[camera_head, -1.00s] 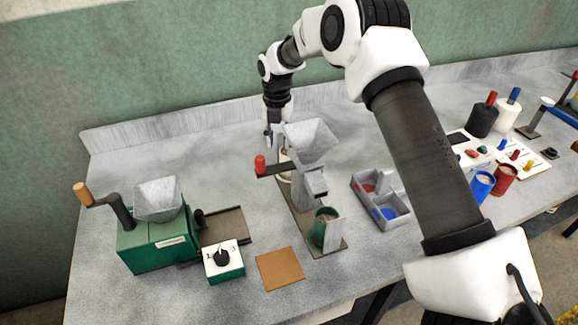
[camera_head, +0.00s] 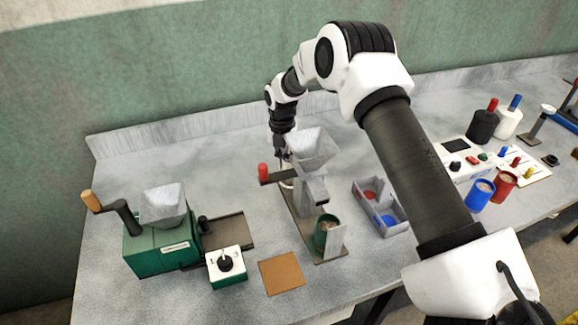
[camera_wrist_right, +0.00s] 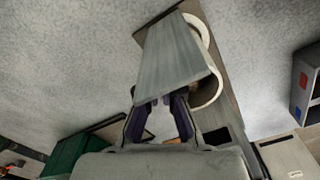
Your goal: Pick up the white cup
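In the right wrist view a white curved rim (camera_wrist_right: 214,62), which looks like the cup's, shows behind the grey hopper (camera_wrist_right: 175,58). My right gripper (camera_head: 279,151) is low behind the hopper (camera_head: 313,147), close to the cup. In the wrist view its two dark fingers (camera_wrist_right: 160,105) are apart, with their tips partly covered by the hopper. I see no grip on the cup. My left gripper is not in view.
The stand's red-tipped lever (camera_head: 263,172) juts left, and a green cup (camera_head: 321,235) sits at its front. A green hand-cranked mill (camera_head: 160,250) is at left. A grey divided tray (camera_head: 372,222) is at right.

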